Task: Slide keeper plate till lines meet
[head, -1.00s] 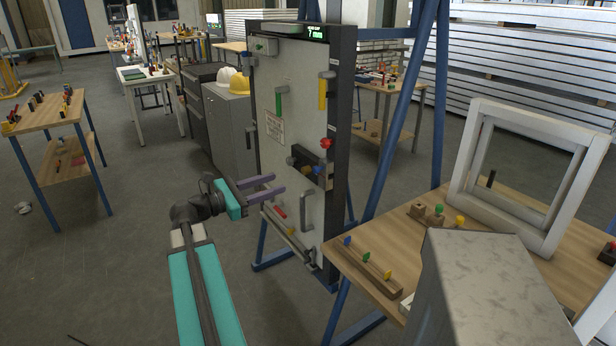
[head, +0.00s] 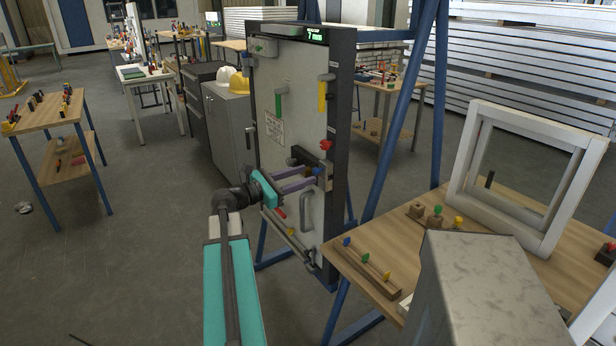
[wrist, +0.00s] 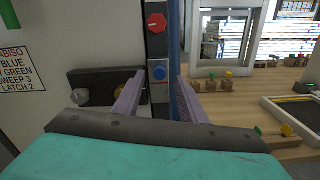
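A dark bar (head: 303,156) lies across the right part of the upright panel. It also shows in the wrist view (wrist: 100,76), with a grey knob (wrist: 80,96) and a partly hidden brass-coloured part on it. At its right end is a narrow plate with a blue knob (wrist: 159,73), on the panel's dark edge post. I cannot make out any lines, or tell which part is the keeper plate. My gripper (wrist: 160,76) is open. Its two purple fingers point at the panel, one on each side of the blue knob in the wrist view. Contact cannot be told.
A red knob (wrist: 157,22) sits above the blue one. The panel also bears a grey handle (head: 307,210), green (head: 279,102) and yellow (head: 322,96) pieces, and a sign (head: 274,128). A wooden table (head: 420,275) with a white frame (head: 480,185) stands close right.

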